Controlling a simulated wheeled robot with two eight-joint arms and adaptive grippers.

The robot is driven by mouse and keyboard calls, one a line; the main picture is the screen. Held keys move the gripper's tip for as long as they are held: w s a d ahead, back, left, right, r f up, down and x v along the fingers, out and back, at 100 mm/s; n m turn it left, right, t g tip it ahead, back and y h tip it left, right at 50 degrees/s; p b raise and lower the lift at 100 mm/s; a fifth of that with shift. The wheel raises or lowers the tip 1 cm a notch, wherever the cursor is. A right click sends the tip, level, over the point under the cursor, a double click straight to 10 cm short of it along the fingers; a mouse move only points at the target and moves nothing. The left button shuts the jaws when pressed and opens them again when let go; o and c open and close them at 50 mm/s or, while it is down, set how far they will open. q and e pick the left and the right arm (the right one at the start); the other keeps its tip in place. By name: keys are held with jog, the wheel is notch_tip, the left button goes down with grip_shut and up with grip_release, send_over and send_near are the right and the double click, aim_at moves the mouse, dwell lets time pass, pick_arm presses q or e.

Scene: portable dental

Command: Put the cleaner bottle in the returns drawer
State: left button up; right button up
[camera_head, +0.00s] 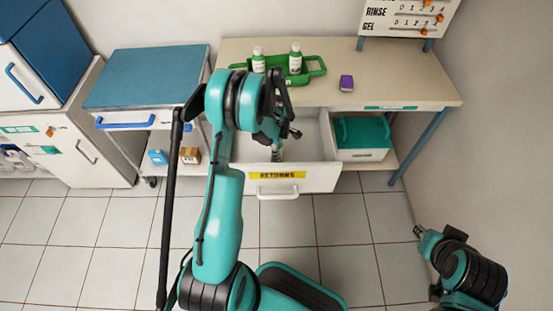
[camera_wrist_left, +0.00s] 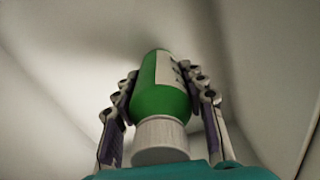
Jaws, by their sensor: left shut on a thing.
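The cleaner bottle (camera_wrist_left: 162,92), green with a white label and a white ribbed cap, is between the fingers of my left gripper (camera_wrist_left: 160,95) in the left wrist view. The gripper is shut on it, and pale walls surround them. In the head view my left gripper (camera_head: 277,150) reaches down into the open returns drawer (camera_head: 310,181), which has a yellow label on its front. The held bottle is mostly hidden there by my arm. My right gripper (camera_head: 418,231) is at the lower right above the floor, too small to read.
On the desk (camera_head: 395,80) a green tray (camera_head: 317,67) holds two green-and-white bottles (camera_head: 295,59). A teal-topped bin (camera_head: 362,135) is right of the drawer. A blue-topped cart (camera_head: 145,78) stands left. The tiled floor in front is clear.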

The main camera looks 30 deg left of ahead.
pick_arm(q)
notch_tip(320, 180, down, 4)
jog(key=shift+r+b, duration=0.1)
jog(key=shift+b, duration=0.6)
jog(key=shift+r, duration=0.15)
jog(key=o, duration=1.3)
